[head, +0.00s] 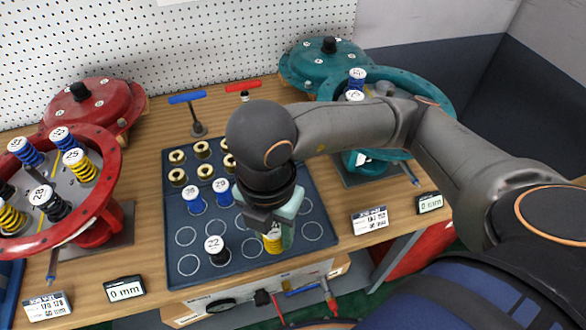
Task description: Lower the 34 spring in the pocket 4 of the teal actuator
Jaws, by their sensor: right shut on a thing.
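My right gripper (274,232) points down over the front of the dark blue spring tray (247,261). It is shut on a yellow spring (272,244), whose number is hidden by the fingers. I cannot tell whether this spring still touches the tray. The teal actuator (436,92) stands at the back right, its open bowl largely hidden behind my right arm. A blue spring (357,75) and another white-capped spring (355,96) show at its left side. Pocket 4 cannot be made out. My left gripper is not in view.
The tray also holds two blue springs (193,201), a black spring (216,249) marked 22 and several brass rings (177,157). A red actuator (108,200) with several springs stands left. Two T-handled tools (188,98) stand behind the tray. Labels and displays (125,289) line the front edge.

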